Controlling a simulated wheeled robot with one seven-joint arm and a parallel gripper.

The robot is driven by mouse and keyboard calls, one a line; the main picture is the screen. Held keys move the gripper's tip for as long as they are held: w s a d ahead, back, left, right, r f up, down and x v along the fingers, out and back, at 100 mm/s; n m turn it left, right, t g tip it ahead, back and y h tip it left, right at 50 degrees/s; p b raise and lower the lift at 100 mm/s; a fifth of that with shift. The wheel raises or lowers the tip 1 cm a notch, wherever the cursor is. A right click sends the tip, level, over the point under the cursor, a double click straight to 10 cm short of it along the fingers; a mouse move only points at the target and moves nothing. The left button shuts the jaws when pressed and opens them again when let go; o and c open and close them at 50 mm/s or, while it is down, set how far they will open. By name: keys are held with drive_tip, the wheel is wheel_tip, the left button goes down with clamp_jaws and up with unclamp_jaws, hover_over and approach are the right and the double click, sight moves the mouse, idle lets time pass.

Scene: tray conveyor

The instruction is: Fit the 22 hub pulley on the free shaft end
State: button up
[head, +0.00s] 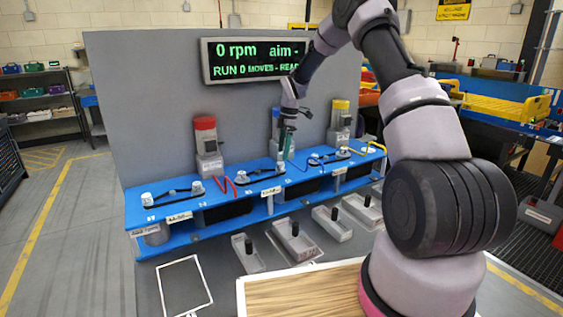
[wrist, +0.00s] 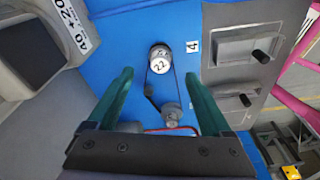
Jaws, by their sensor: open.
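A pale pulley marked 22 (wrist: 158,66) sits on the blue bench deck in the wrist view, beyond and between my fingertips. A thin dark belt runs from it to a grey pulley (wrist: 171,114) lower in that view, with a small black arm beside the belt. My gripper (wrist: 158,78) has two green fingers, apart, with nothing held between them. In the head view my gripper (head: 287,148) points down over the middle of the blue bench (head: 262,212). My arm and gripper hide part of the bench there. I cannot pick out a free shaft end.
Several grey trays with black handles (head: 294,238) stand before the bench. Motor units with red (head: 206,140) and yellow (head: 340,120) tops stand behind. A display (head: 254,60) reads 0 rpm. A wooden board (head: 300,293) lies at the front. A grey box labelled 40+20 (wrist: 35,60) is beside my gripper.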

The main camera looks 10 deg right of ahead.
drive_tip(key=shift+d+r, duration=0.15)
drive_tip(key=shift+r, duration=0.8)
drive_tip(key=shift+d+r, duration=0.1)
drive_tip(key=shift+r, duration=0.8)
